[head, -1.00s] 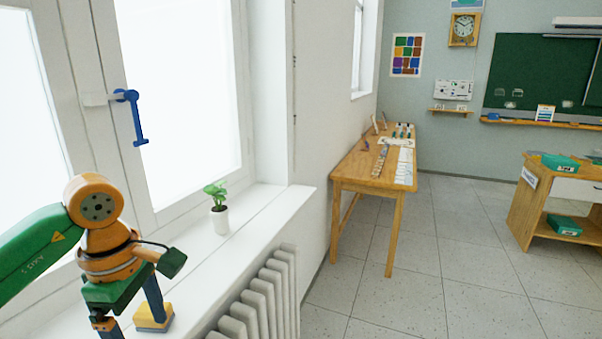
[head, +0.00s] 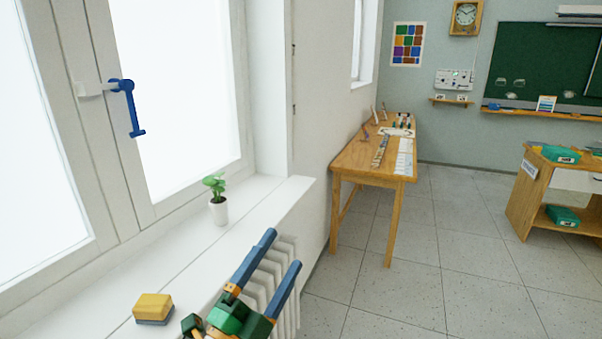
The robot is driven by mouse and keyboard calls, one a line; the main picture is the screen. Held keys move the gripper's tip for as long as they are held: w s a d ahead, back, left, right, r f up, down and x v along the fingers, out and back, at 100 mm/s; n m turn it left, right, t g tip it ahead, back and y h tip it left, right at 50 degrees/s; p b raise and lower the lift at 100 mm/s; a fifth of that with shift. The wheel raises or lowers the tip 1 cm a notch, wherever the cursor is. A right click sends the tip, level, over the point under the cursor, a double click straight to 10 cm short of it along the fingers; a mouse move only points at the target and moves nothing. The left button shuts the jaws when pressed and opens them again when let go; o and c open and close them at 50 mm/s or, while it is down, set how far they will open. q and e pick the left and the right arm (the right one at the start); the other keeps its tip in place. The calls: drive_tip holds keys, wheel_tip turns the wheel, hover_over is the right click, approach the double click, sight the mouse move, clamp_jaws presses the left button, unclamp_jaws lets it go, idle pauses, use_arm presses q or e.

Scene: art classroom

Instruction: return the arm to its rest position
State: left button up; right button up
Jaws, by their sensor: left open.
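My left gripper (head: 279,262) shows at the bottom middle of the head view. Its two blue fingers point up and to the right, spread apart with nothing between them. It is in front of the white radiator (head: 285,315), to the right of the windowsill (head: 165,262), and hides part of both. Most of my left arm is below the picture. My right gripper is not in view.
A yellow block with a grey-blue underside (head: 153,307) lies on the sill. A potted plant (head: 218,210) stands farther along it. A blue handle (head: 128,108) is on the window. A wooden table (head: 345,173) stands along the wall; the floor (head: 400,290) is open.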

use_arm(q)
drive_tip(key=s+a+f+n+g+y, duration=0.4)
drive_tip(key=f+n, duration=0.3)
drive_tip(key=f, duration=0.4)
drive_tip(key=s+a+f+n+g+y, duration=0.1)
drive_tip(key=a+f+n+g+y, duration=0.2)
drive_tip(key=a+f+n+y, duration=0.55)
drive_tip(key=s+f+n+g+h, duration=0.1)
drive_tip(key=s+f+g, duration=0.4)
drive_tip(key=s+f, duration=0.3)
drive_tip(key=s+f+n+g+h, duration=0.15)
drive_tip(key=s+f+g, duration=0.3)
drive_tip(key=s, duration=0.55)
wheel_tip(320, 180, down, 17)
drive_tip(key=s, duration=0.2)
drive_tip(key=s+a+f+g, duration=0.2)
drive_tip(key=s+a+f, duration=0.1)
drive_tip(key=s+f, duration=0.7)
drive_tip(key=shift+s+m+y, duration=0.3)
drive_tip(key=shift+s+y, duration=0.1)
drive_tip(key=shift+s, duration=0.5)
